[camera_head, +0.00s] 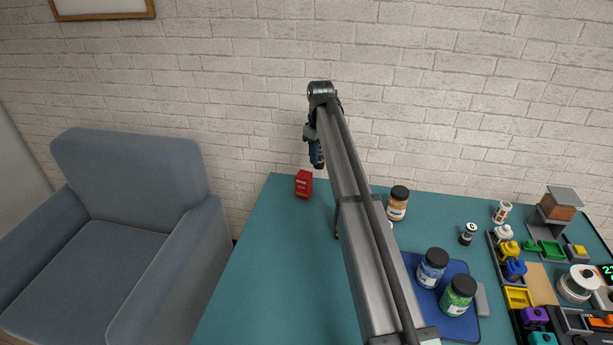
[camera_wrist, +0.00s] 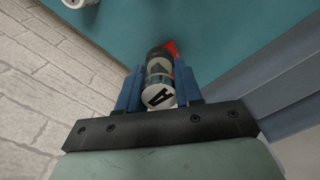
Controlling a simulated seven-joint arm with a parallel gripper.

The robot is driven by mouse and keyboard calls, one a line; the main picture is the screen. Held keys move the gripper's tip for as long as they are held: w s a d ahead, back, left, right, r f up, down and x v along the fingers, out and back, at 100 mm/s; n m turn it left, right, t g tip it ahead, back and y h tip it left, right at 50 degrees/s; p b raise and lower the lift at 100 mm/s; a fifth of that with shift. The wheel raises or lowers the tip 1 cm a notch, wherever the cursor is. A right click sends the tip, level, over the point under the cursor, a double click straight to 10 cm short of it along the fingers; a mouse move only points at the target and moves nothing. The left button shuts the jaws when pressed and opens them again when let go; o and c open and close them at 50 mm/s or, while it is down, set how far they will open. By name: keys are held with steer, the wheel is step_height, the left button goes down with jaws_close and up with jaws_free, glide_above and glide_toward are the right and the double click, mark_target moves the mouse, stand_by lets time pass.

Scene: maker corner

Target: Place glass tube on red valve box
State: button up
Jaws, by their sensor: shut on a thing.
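The red valve box (camera_head: 303,185) stands upright on the teal table near its back left edge. My gripper (camera_head: 317,157) is above and slightly right of it in the head view. In the wrist view my gripper (camera_wrist: 160,84) is shut on the glass tube (camera_wrist: 158,80), a short cylinder with a white end marked "A" and dark parts. A bit of the red box (camera_wrist: 171,46) shows beyond the tube, which hides most of it. The tube looks clear of the box, but the exact gap is hard to tell.
An orange-brown jar (camera_head: 397,206) stands right of my arm. A blue tray (camera_head: 461,268) holds a blue jar (camera_head: 432,267) and a green jar (camera_head: 458,295). Several small parts and bins fill the right side. The left front table is clear; a blue armchair (camera_head: 120,240) stands left.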

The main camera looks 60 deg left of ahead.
step_height(320, 180, up, 4)
glide_above(304, 174)
steer(key=shift+f, duration=4.75)
steer(key=shift+f, duration=0.15)
steer(key=o, duration=1)
steer(key=shift+o, duration=0.2)
step_height(304, 174, up, 12)
